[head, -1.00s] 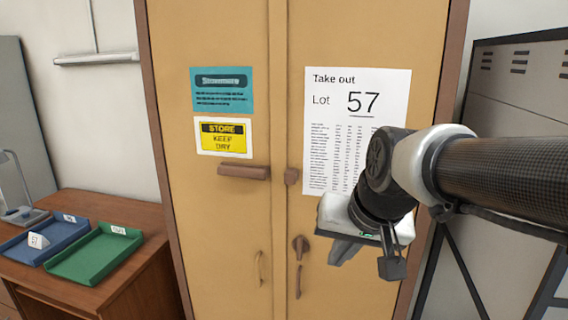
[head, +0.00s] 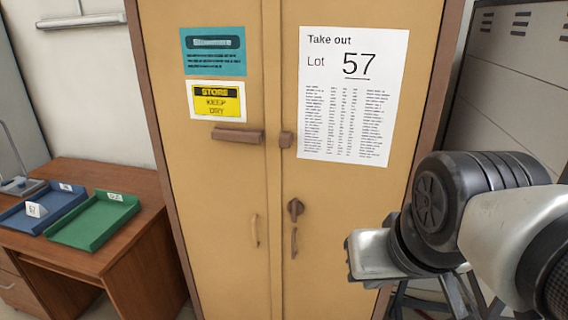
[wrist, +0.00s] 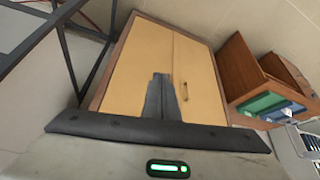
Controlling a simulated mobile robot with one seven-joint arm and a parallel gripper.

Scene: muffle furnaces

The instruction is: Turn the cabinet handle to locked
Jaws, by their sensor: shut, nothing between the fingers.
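The yellow two-door cabinet (head: 225,200) stands shut in the middle of the head view. A small brown turn handle (head: 295,209) is on its right door near the seam, and its short lever seems to point down. A pull (head: 294,243) sits just below it, and another pull (head: 254,230) is on the left door. My gripper (head: 468,295) is at the lower right, clear of the handle and touching nothing. In the wrist view its fingers (wrist: 160,95) are together in front of the cabinet (wrist: 130,65) and hide part of its doors, including the turn handle.
A "Lot 57" sheet (head: 350,95) hangs on the right door. A desk (head: 130,240) with blue and green trays (head: 95,222) stands at left. A grey locker (head: 515,90) is at right.

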